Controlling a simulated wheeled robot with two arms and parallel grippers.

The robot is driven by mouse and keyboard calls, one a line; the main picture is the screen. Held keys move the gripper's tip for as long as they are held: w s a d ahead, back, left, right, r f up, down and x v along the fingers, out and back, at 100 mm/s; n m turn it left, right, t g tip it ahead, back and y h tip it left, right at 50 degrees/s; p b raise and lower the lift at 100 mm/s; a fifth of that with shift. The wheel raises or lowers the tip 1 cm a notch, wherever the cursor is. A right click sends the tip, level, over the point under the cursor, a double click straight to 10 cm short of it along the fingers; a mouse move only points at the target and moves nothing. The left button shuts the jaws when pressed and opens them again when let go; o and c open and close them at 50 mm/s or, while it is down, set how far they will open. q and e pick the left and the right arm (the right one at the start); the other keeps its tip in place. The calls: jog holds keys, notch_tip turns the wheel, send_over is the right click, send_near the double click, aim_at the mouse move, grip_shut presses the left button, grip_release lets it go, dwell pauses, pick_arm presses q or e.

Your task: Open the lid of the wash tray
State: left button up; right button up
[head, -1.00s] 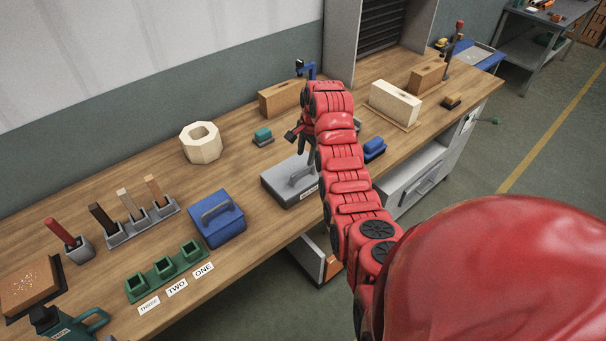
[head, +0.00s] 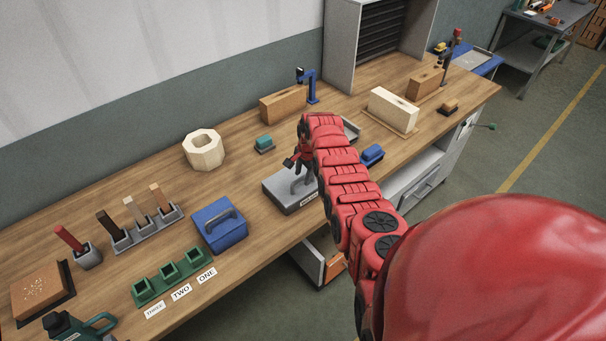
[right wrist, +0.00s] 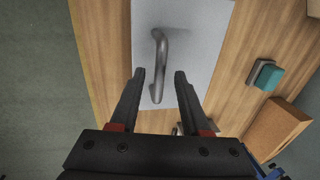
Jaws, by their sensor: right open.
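The wash tray (head: 278,195) is a flat grey box on the bench, with a raised grey bar handle on its lid and a partly hidden label on its front. In the right wrist view the light grey lid (right wrist: 205,45) fills the upper middle, with the handle (right wrist: 161,65) running lengthwise. My right gripper (head: 297,160) is over the tray. In the right wrist view my right gripper (right wrist: 159,74) is open, with one finger on each side of the handle's near part. Nothing is held. My left gripper is not in view.
A blue lidded box (head: 220,224) stands left of the tray. A teal block (head: 264,142) and a wooden block (head: 284,104) lie behind. A small blue item (head: 372,155) is to the right.

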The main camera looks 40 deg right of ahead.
grip_shut()
dwell(1.4)
